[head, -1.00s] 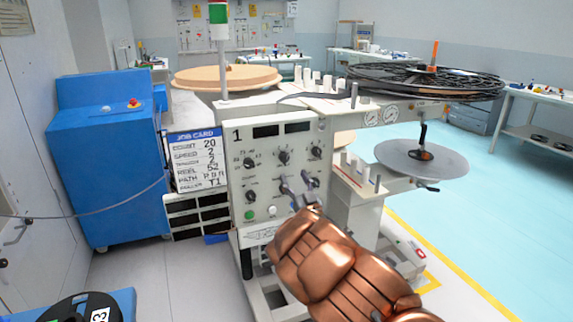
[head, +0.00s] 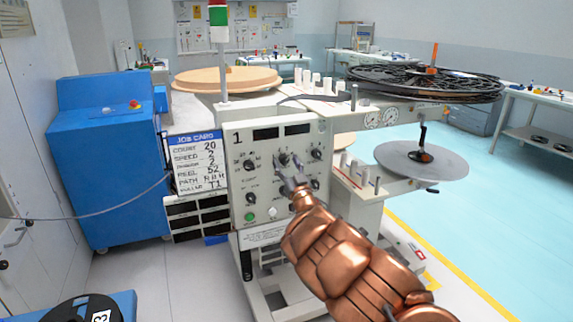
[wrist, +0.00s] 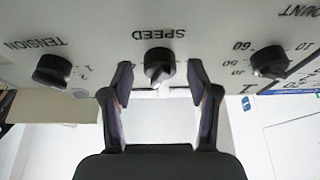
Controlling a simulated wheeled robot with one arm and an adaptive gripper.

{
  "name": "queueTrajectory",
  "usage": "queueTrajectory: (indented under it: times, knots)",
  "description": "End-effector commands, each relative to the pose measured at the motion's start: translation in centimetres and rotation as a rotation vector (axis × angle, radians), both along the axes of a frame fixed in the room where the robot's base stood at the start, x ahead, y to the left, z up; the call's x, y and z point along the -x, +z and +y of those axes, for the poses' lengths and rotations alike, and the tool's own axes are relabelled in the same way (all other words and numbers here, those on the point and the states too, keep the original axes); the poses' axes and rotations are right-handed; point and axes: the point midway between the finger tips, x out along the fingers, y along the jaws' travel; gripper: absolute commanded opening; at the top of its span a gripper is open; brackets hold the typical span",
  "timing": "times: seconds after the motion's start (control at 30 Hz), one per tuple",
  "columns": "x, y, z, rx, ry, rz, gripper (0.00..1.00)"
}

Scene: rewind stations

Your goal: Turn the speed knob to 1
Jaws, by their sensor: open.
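The speed knob (wrist: 159,66) is a black knob under the word SPEED, which reads upside down in the wrist view. It also shows in the head view at the top middle of the station's control panel (head: 235,180). My gripper (wrist: 160,78) is open, with one finger to each side of the speed knob and the tips near the panel face. I cannot tell whether either finger touches the knob. In the head view my gripper (head: 287,176) is just below the knob. The knob's exact setting is too small to read.
The tension knob (wrist: 52,71) and the count knob (wrist: 269,62) flank the speed knob. A job card (head: 197,160) hangs left of the panel and lists speed 2. A large black reel (head: 425,82) and a grey disc (head: 421,158) stand to the right.

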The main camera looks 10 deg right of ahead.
Motion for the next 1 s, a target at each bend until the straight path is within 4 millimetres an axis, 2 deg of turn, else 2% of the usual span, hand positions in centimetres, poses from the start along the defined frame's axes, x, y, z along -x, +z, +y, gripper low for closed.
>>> queueTrajectory:
  times: [0.33, 0.9, 1.0]
  knots:
    - [-0.15, 0.03, 0.03, 0.0, 0.0, 0.001, 0.6]
    - [-0.14, 0.0, 0.03, 0.0, 0.0, 0.001, 0.0]
    - [-0.13, -0.01, 0.02, 0.001, 0.0, 0.001, 0.0]
